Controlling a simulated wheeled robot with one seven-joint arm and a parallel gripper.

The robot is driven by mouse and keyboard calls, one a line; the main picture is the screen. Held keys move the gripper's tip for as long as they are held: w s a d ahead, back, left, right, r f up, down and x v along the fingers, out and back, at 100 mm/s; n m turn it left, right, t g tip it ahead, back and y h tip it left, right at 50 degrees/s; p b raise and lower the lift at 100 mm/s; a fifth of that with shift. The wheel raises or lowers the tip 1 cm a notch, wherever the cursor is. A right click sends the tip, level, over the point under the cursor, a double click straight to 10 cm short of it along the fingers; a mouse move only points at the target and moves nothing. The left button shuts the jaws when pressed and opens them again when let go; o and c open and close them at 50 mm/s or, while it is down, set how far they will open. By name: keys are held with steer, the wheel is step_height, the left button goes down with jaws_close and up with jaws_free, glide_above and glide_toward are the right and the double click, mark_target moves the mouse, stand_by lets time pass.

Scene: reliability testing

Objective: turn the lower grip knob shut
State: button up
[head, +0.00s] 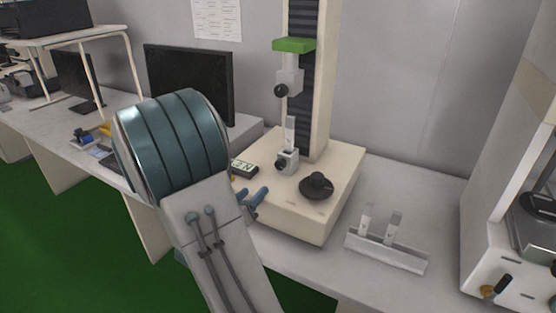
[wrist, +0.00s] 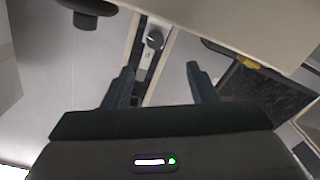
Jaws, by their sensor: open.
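The lower grip (head: 291,156) is a small grey block on the tester's cream base, with a black knob (head: 281,164) on its front left. A pale specimen strip (head: 290,132) stands upright at this grip. In the wrist view, which is upside down, the lower grip knob (wrist: 154,40) appears beyond the fingertips, near the gap between them. My gripper (head: 258,198) is open and empty, with blue fingers, left of and in front of the lower grip, apart from the knob. It also shows in the wrist view (wrist: 161,72). The knob's exact turn cannot be told.
The upper grip (head: 290,80) with its own knob hangs above on the column. A specimen rack (head: 386,250) lies right on the bench. A monitor (head: 190,80) stands behind left.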

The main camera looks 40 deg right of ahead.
mark_target(279, 167)
steer(key=x, duration=1.4)
steer(key=shift+s+r, duration=0.3)
steer(key=c, duration=1)
